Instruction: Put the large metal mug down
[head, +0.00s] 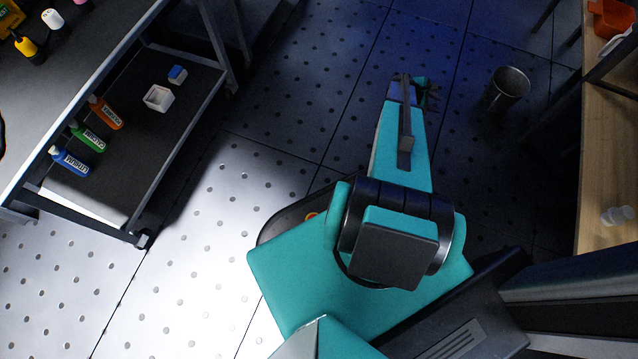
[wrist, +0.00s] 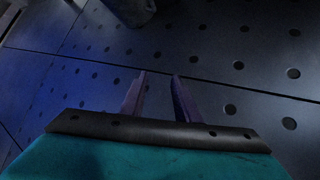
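A large metal mug (head: 510,82) appears to stand upright on the floor at the upper right of the head view, its open rim facing up. My gripper (head: 431,92) is to the left of the mug and clear of it, partly hidden by my own arm. In the wrist view my gripper (wrist: 159,78) has its two fingers apart with only bare floor between them. A dark rounded object (wrist: 133,10), cut off by the top edge of the wrist view, looks like the mug, beyond the fingertips.
A dark cart (head: 185,125) at the left has bottles and small boxes on its lower shelf. A wooden-topped bench (head: 608,160) runs along the right edge, with an orange bin (head: 612,20) at its far end. The dimpled floor between them is mostly clear.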

